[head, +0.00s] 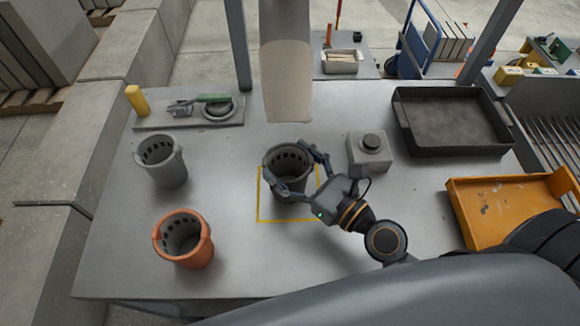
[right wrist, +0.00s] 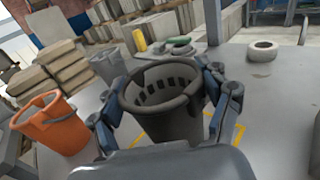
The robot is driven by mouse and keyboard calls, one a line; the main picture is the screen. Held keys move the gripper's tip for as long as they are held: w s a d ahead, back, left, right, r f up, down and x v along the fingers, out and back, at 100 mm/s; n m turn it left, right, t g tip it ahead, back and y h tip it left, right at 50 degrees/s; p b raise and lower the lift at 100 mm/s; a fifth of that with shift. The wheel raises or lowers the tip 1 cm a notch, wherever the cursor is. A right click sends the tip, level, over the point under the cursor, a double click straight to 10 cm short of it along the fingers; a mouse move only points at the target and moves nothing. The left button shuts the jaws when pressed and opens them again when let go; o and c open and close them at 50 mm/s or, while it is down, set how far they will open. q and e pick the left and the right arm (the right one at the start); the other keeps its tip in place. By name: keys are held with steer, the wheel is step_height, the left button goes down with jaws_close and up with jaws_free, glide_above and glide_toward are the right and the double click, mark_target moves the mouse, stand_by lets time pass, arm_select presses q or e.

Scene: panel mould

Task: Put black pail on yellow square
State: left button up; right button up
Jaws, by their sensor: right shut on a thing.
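The black pail (head: 290,186) stands upright over the back part of the yellow square (head: 285,221), an outline on the grey table. My right gripper (head: 296,170) is shut on the pail, with one finger on each side of it. The pail also shows between the fingers in the right wrist view (right wrist: 165,118), with yellow lines (right wrist: 238,134) near its base. The pail's base is largely hidden by the gripper, so I cannot tell whether it touches the table. My left gripper is not in view.
A grey pail (head: 167,172) and an orange pail (head: 190,248) stand to the left. A grey block with a dark knob (head: 370,158) is close on the right. A black tray (head: 452,152) and an orange tray (head: 467,222) lie farther right. The front middle of the table is clear.

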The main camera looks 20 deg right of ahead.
steer(key=shift+f, duration=0.55)
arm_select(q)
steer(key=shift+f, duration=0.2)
arm_select(e)
steer(key=shift+r, duration=0.1)
steer(key=shift+f, duration=0.2)
steer(key=o, duration=1.5)
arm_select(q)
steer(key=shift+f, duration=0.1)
arm_select(e)
steer(key=shift+o, duration=0.2)
steer(key=shift+s+r, duration=0.1)
steer(key=shift+r, duration=0.1)
